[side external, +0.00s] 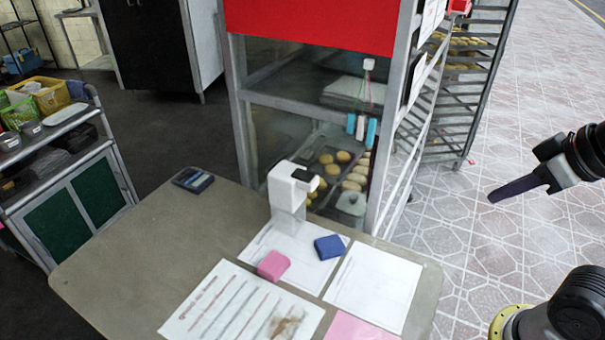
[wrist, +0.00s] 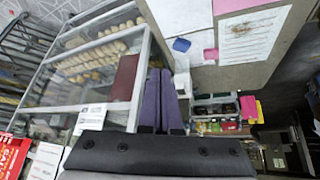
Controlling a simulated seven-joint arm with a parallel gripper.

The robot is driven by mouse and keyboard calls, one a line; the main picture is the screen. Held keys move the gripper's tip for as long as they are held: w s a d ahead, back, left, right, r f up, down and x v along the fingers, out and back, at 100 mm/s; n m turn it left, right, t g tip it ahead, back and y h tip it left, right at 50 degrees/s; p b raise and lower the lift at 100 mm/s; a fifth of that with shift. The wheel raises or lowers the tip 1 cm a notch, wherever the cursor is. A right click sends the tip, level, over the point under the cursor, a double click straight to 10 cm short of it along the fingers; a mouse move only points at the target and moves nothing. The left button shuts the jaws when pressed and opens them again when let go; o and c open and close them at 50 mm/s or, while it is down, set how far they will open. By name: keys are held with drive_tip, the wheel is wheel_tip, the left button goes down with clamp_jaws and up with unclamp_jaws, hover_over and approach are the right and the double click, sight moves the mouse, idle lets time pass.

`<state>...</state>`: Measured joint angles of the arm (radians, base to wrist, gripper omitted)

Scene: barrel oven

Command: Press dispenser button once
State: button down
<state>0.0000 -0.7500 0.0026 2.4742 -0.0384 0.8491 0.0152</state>
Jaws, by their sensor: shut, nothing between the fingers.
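The dispenser (side external: 288,195) is white with a black part (side external: 305,180) at its top right. It stands upright on a paper near the far edge of the table. I cannot make out a separate button. My gripper (side external: 493,198), with purple fingers, is at the right, well apart from the dispenser, with tiled floor behind it. Its fingers also show in the wrist view (wrist: 160,72), side by side and empty. In the wrist view the dispenser is not clear; the fingers may hide part of it.
The table (side external: 130,245) holds a pink block (side external: 273,265), a blue block (side external: 329,247), papers (side external: 375,287) and a dark calculator-like device (side external: 193,180). A glass cabinet with buns (side external: 343,157) stands just behind the table. A tall rack (side external: 480,80) stands behind it. Space right of the table looks open.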

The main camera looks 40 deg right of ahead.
drive_tip(key=w+d+r+n+t+h, duration=0.1)
drive_tip(key=w+d+r+n+t, duration=0.15)
drive_tip(key=w+r, duration=0.75)
drive_tip(key=n+y, duration=0.1)
drive_tip(key=n, duration=0.5)
hover_over(307, 177)
wheel_tip(307, 177, down, 14)
drive_tip(key=shift+w, duration=0.1)
drive_tip(key=shift+f, duration=0.15)
drive_tip(key=shift+f, duration=4.25)
drive_tip(key=shift+f, duration=0.25)
